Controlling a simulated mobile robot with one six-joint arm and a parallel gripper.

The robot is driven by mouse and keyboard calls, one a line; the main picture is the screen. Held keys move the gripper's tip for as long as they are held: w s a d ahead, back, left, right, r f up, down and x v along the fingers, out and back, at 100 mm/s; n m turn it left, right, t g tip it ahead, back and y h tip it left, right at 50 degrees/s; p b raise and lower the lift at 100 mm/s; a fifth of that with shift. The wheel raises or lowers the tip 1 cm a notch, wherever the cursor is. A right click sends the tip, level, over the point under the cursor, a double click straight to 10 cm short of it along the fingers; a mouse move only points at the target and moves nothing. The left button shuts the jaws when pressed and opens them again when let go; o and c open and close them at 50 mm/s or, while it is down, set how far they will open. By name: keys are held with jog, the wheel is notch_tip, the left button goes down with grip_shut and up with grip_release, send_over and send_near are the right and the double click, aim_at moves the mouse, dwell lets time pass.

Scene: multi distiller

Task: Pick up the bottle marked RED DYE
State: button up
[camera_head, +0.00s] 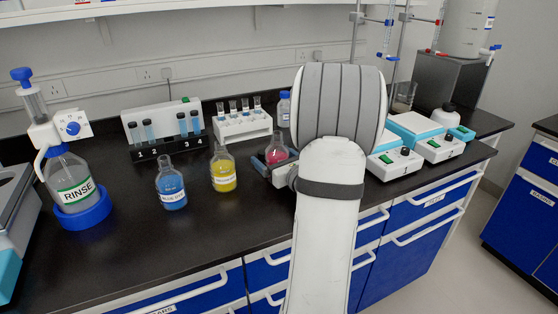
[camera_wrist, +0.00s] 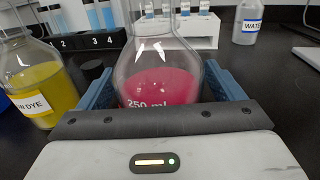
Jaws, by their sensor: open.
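A glass bottle with red liquid (camera_head: 276,154) stands upright on the black bench, partly hidden behind my arm in the head view. In the wrist view the red-liquid bottle (camera_wrist: 158,82) shows a "250 ml" mark; no RED DYE label is visible on the side I see. My gripper (camera_wrist: 158,92) is open, with one blue-grey finger on each side of this bottle. The fingers look apart from the glass, though contact is hard to judge. In the head view my gripper (camera_head: 272,168) shows only partly at the bottle's base.
A yellow dye bottle (camera_head: 223,170) stands just left of the red one, and a blue dye bottle (camera_head: 171,186) further left. Tube racks (camera_head: 243,126) stand behind. A WATER bottle (camera_wrist: 247,24) is behind right. White-and-teal devices (camera_head: 392,162) stand to the right.

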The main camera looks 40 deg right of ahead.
jog(key=shift+c, duration=0.3)
jog(key=c, duration=1.3)
